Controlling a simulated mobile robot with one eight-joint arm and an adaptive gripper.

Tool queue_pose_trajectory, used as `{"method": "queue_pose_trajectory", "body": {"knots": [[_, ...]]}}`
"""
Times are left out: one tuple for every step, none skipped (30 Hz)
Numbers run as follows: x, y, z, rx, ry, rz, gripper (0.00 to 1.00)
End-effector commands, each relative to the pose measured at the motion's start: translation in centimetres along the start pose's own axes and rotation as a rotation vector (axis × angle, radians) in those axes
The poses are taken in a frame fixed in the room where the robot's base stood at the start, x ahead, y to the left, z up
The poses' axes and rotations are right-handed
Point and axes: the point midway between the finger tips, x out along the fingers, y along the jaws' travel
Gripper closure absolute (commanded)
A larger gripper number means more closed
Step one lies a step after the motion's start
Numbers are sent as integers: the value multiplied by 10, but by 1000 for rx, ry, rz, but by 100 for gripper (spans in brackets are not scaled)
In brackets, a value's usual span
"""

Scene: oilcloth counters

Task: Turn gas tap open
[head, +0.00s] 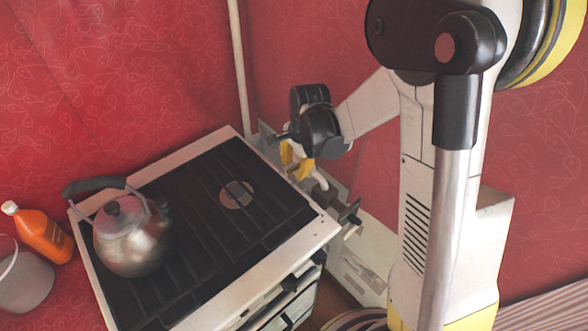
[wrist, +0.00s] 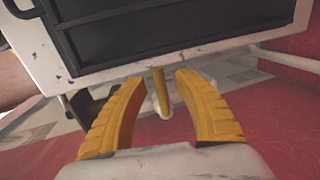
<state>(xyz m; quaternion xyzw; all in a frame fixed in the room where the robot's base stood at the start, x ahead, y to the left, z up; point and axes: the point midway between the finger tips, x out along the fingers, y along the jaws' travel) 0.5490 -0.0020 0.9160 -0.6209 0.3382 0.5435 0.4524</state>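The gas tap shows in the wrist view as a thin yellow lever (wrist: 158,92) on a pale fitting, close by the white edge of the stove (wrist: 170,66). My gripper (wrist: 159,79) is open, with one yellow finger on each side of the lever. Gaps show between the lever and both fingers. I cannot tell how far in depth the fingers reach past it. In the head view my gripper (head: 295,162) is beside the stove's right side, and I cannot make out the tap's lever there.
A metal kettle (head: 131,236) with a dark handle stands on the black stove top. An orange bottle (head: 39,232) and a grey pot (head: 22,281) are at the far left. A pale vertical pipe (head: 239,70) runs up the red wall (head: 120,80) behind the stove.

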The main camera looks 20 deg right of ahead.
Motion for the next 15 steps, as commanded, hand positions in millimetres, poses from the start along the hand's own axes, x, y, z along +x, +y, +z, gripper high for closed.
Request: {"method": "queue_pose_trajectory", "body": {"knots": [[1, 0, 0, 0, 0, 0, 64], [1, 0, 0, 0, 0, 0, 64], [1, 0, 0, 0, 0, 0, 64], [1, 0, 0, 0, 0, 0, 64], [1, 0, 0, 0, 0, 0, 64], [1, 0, 0, 0, 0, 0, 64], [1, 0, 0, 0, 0, 0, 64], [1, 0, 0, 0, 0, 0, 65], [1, 0, 0, 0, 0, 0, 77], [1, 0, 0, 0, 0, 0, 87], [1, 0, 0, 0, 0, 0, 96], [1, 0, 0, 0, 0, 0, 100], [1, 0, 0, 0, 0, 0, 100], [1, 0, 0, 0, 0, 0, 100], [1, 0, 0, 0, 0, 0, 100]]}}
